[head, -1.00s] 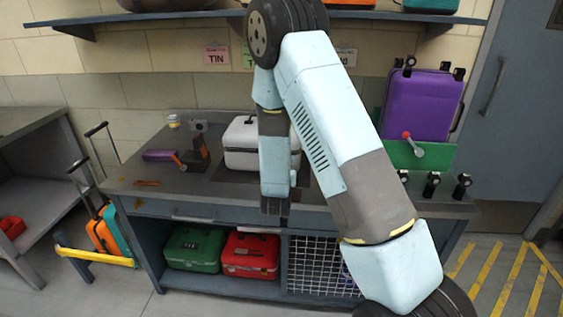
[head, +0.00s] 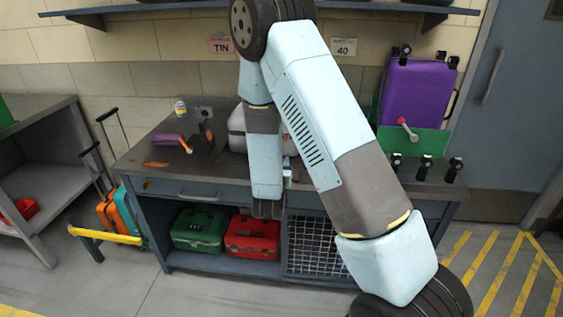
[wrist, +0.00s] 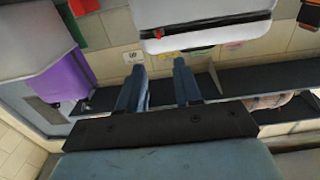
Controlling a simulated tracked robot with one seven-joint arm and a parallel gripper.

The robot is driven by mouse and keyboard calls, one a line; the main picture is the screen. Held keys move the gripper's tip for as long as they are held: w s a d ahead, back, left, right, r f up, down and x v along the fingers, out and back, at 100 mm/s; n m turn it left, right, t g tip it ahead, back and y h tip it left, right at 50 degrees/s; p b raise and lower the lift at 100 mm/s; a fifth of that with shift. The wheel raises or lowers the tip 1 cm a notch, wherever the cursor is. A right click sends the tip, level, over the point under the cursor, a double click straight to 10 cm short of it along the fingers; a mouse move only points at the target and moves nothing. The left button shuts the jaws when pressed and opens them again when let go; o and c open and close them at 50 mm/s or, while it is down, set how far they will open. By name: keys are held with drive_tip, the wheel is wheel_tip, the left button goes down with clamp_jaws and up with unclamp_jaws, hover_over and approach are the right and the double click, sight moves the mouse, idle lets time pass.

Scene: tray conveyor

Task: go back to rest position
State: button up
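My gripper (wrist: 159,66) shows in the wrist view with its two blue-grey fingers apart and nothing between them. A white case (wrist: 205,22) is just beyond the fingertips, apart from them. In the head view my arm is folded in front of the bench, its elbow high and its forearm hanging down. It hides much of the white case (head: 237,128), which stands on the bench (head: 160,185). The fingers cannot be made out clearly in the head view.
A purple suitcase (head: 418,92) stands at the bench's right, behind a green panel (head: 428,143). Black clamps line the right front edge. A shelf (head: 110,11) runs above. Green (head: 199,230) and red cases (head: 252,237) sit below. The floor in front is clear.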

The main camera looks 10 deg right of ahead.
drive_tip(key=s+d+r+n+g+y, duration=0.1)
drive_tip(key=s+r+g+y, duration=0.2)
drive_tip(key=r, duration=0.6)
drive_tip(key=s+d+r+g+y, duration=0.1)
drive_tip(key=s+r+g+y, duration=0.25)
drive_tip(key=r, duration=0.55)
drive_tip(key=s+d+r+n+g, duration=0.1)
drive_tip(key=s+d+r, duration=0.1)
drive_tip(key=s, duration=0.7)
drive_tip(key=s+d+r+n+g, duration=0.1)
drive_tip(key=s+d+r+g, duration=0.1)
drive_tip(key=s, duration=0.7)
drive_tip(key=s+d+r+g, duration=0.2)
drive_tip(key=s+d+r, duration=0.1)
drive_tip(key=s, duration=0.6)
drive_tip(key=shift+d+r+n+h, duration=0.2)
drive_tip(key=shift+r+n+h, duration=0.2)
drive_tip(key=shift+r, duration=0.4)
